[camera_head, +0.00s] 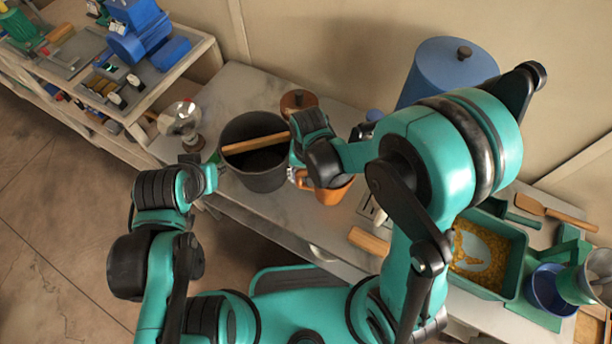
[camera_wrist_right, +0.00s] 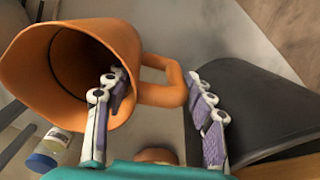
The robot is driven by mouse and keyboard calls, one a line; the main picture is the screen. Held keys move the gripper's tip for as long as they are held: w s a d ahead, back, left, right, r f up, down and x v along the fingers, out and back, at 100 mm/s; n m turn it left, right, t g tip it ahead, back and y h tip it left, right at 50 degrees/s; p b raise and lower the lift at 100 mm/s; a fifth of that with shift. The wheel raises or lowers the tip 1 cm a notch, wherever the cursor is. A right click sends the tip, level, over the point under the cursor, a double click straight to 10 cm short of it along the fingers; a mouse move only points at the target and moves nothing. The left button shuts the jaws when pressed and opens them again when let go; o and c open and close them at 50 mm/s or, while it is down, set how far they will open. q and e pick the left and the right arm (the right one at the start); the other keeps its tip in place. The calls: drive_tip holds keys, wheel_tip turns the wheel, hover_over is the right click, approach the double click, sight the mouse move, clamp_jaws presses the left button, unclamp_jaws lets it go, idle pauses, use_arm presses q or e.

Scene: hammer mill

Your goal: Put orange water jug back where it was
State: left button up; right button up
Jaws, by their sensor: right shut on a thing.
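The orange water jug (camera_head: 333,192) is at the middle of the bench in the head view, partly hidden by my right arm. In the right wrist view the jug (camera_wrist_right: 75,60) fills the upper left, with its open mouth toward the camera and its inside looking empty. My right gripper (camera_head: 298,178) is shut on the jug's handle; the handle (camera_wrist_right: 168,82) lies between the fingers (camera_wrist_right: 160,115) in the wrist view. I cannot tell whether the jug's base touches the bench. My left gripper (camera_head: 207,172) is in front of the bench's left part, apart from the jug; its fingers are mostly hidden.
A dark bucket (camera_head: 240,172) with a wooden stick across it stands just left of the jug, close to my right gripper. A brown lidded pot (camera_head: 298,101) and a large blue drum (camera_head: 440,65) stand behind. A green tray of yellow grain (camera_head: 512,265) is at right.

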drive_tip(key=o, duration=0.9)
drive_tip(key=shift+f, duration=0.1)
